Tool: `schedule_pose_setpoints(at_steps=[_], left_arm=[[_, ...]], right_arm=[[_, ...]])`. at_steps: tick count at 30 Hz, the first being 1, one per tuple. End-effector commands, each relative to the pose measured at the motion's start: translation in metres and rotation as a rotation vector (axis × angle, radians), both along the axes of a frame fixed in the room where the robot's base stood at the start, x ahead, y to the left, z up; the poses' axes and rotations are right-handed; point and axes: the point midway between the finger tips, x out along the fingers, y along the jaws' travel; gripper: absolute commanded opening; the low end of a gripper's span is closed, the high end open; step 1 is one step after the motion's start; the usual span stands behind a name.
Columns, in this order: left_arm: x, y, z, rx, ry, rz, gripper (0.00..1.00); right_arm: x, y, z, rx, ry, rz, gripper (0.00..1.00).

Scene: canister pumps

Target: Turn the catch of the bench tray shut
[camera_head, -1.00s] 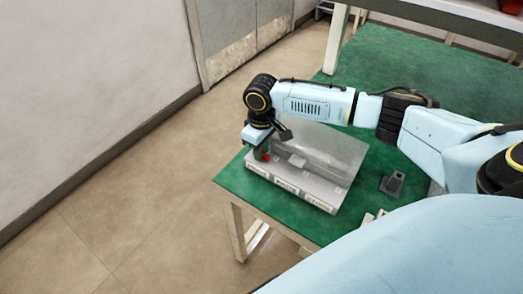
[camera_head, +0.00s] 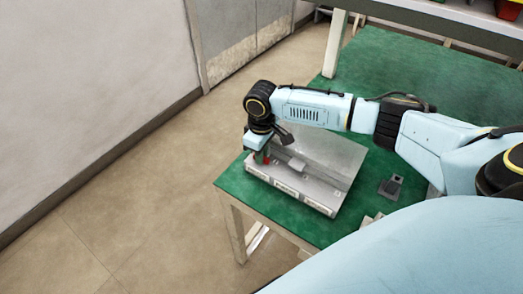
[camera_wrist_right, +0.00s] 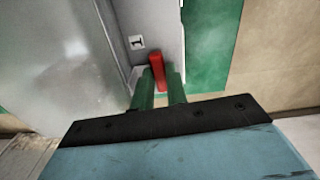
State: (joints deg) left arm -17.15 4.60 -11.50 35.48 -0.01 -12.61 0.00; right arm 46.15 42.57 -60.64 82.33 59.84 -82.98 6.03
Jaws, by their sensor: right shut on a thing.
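The bench tray (camera_head: 318,203) is a grey box with a raised clear cover, at the near left corner of the green table. Its red catch (camera_wrist_right: 157,70) shows in the right wrist view beside a plate marked "1". My right gripper (camera_head: 262,158) is at the tray's left end in the head view. Its two green fingers (camera_wrist_right: 162,88) are shut on the red catch, one on each side of it. In the head view the catch is mostly hidden by the gripper. My left gripper is not in view.
A small dark grey block (camera_head: 391,186) stands on the green table (camera_head: 410,75) to the right of the tray. The table's left edge is close beside the tray, with floor beyond. A white bench (camera_head: 440,12) stands at the back.

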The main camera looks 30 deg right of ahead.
Motion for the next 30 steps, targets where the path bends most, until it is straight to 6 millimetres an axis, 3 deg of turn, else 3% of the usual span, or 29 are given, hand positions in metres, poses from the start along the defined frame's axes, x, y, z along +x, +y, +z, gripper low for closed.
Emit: schedule_pose_setpoints(at_steps=[12,30], left_arm=[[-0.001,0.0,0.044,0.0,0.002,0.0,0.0],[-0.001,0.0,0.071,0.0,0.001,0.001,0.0]], right_arm=[[-0.001,0.001,0.003,0.001,0.004,0.345,0.0],[0.0,0.001,0.001,0.001,0.0,0.916,0.0]])
